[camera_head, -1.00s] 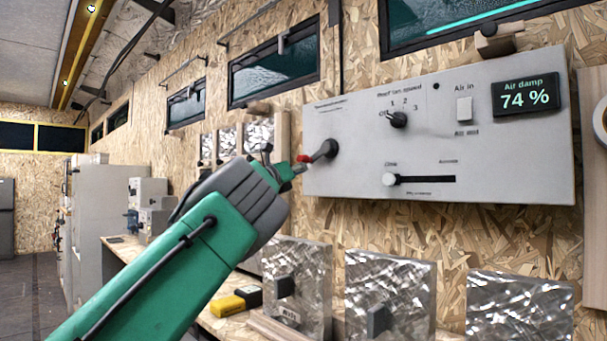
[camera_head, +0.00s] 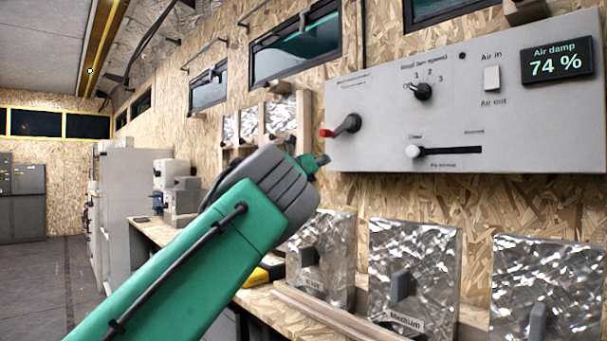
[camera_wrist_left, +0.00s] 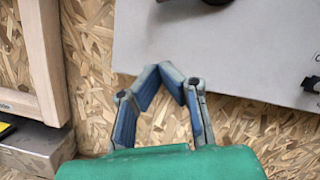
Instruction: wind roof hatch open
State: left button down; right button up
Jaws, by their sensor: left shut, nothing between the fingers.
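A grey control panel (camera_head: 390,150) is on the chipboard wall. At its left end is a black crank (camera_head: 347,125) with a red knob (camera_head: 327,132) pointing left and slightly down. My left gripper (camera_head: 320,161) is just below the red knob, apart from it. In the left wrist view its fingertips (camera_wrist_left: 165,70) meet with nothing between them, in front of the panel's lower edge (camera_wrist_left: 215,88). Part of a dark round thing shows at the top of that view. My right gripper is not in view. I cannot pick out the roof hatch.
The panel also bears a fan dial (camera_head: 421,91), a rocker switch (camera_head: 491,79), a slider (camera_head: 413,152) and a display (camera_head: 557,63) reading 74 %. Metal sample plates (camera_head: 413,262) stand below on the bench. Windows (camera_head: 296,58) line the wall above.

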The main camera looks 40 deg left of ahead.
pick_arm(q)
jog(key=v, duration=0.9)
jog(key=shift+r, duration=0.4)
jog(key=shift+s, duration=0.1)
